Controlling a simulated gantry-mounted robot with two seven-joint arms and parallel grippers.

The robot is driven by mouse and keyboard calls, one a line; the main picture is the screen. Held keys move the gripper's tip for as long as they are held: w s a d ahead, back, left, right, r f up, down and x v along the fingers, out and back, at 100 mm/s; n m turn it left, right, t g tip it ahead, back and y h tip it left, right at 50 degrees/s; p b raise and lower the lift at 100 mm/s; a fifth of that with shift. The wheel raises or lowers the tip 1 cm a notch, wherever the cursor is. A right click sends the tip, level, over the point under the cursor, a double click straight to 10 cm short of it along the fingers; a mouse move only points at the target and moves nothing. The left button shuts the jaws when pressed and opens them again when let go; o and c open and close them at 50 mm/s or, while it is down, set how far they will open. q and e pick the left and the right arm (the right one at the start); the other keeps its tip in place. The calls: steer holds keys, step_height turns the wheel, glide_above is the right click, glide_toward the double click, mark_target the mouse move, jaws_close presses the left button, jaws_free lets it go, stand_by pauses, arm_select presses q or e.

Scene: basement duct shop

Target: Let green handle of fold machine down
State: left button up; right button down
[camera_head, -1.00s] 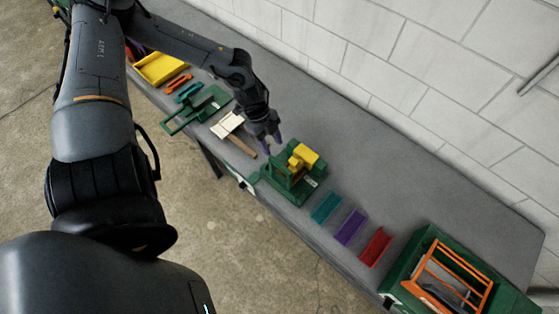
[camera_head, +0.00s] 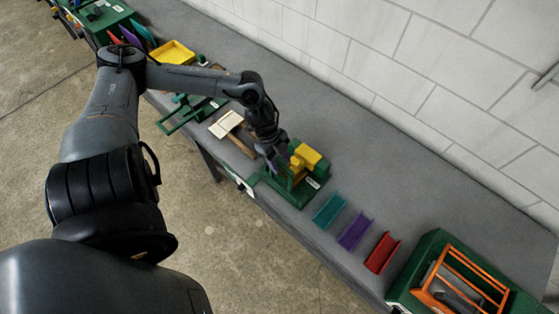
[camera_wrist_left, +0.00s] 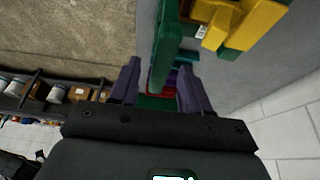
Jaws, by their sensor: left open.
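A green machine with yellow blocks (camera_head: 309,157) stands on the bench near its front edge. A green bar (camera_wrist_left: 166,45) of it reaches down in the left wrist view, toward the gap between my fingers, and a yellow block (camera_wrist_left: 250,22) sits to its right. My left gripper (camera_head: 273,158) is at the left side of this machine, fingers pointing down. In the left wrist view my gripper (camera_wrist_left: 160,85) is open, with purple fingers on either side of the gap. I cannot tell whether a finger touches the bar. My right gripper is not in view.
Teal (camera_head: 329,210), purple (camera_head: 355,231) and red (camera_head: 382,253) channels lie right of the machine. A green machine with an orange frame (camera_head: 421,296) stands at the far right. A green U-shaped frame (camera_head: 180,123), a pale sheet (camera_head: 225,125) and a yellow tray (camera_head: 172,53) are left.

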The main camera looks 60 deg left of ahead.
arm_select(q)
jaws_close()
stand_by(0.5)
